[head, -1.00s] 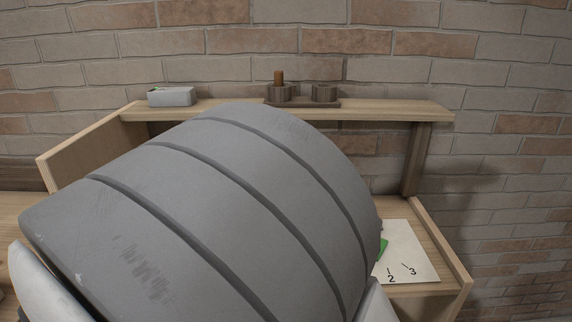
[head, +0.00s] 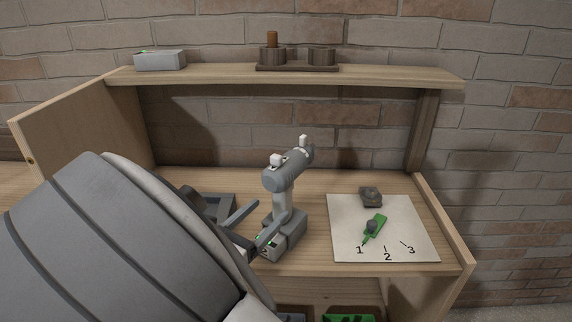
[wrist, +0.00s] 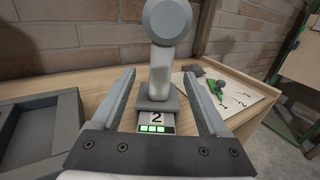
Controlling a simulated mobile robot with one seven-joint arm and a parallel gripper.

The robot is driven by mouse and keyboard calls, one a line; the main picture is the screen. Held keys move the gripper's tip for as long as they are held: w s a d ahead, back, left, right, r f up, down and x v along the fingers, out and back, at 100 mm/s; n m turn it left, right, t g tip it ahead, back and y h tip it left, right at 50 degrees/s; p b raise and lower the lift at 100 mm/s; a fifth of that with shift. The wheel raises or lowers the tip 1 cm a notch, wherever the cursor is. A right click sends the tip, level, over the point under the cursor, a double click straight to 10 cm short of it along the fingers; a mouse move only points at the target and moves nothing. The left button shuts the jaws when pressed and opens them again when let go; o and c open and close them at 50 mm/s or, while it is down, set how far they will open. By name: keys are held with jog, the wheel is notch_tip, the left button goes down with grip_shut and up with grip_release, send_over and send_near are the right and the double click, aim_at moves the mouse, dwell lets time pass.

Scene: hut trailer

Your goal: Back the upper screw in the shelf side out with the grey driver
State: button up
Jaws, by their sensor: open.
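The grey driver (head: 288,180) stands upright on its base on the bench, its barrel raised at the top. In the wrist view the driver (wrist: 162,62) faces me, with a label "2" and green bars low on its base. My gripper (head: 268,212) is open, and its fingers reach toward the driver's handle. In the wrist view my gripper (wrist: 160,74) has one finger on each side of the handle, with gaps visible. The shelf side (head: 80,125) rises at the left. A small dark spot (head: 29,161) on it may be a screw; I cannot tell.
A white card (head: 340,225) marked 1, 2, 3 lies right of the driver, with a green pointer (head: 375,228) toward 1 and a dark lump (head: 371,196). A grey tray (wrist: 38,125) lies left. The upper shelf (head: 220,76) holds a grey box (head: 160,61) and dark cups (head: 320,57).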

aim_at(286, 194)
jog(key=b+x, duration=0.2)
jog(key=x, duration=0.6)
jog(key=shift+s, duration=0.1)
grip_shut()
dwell(1.2)
jog(key=shift+r, duration=0.1)
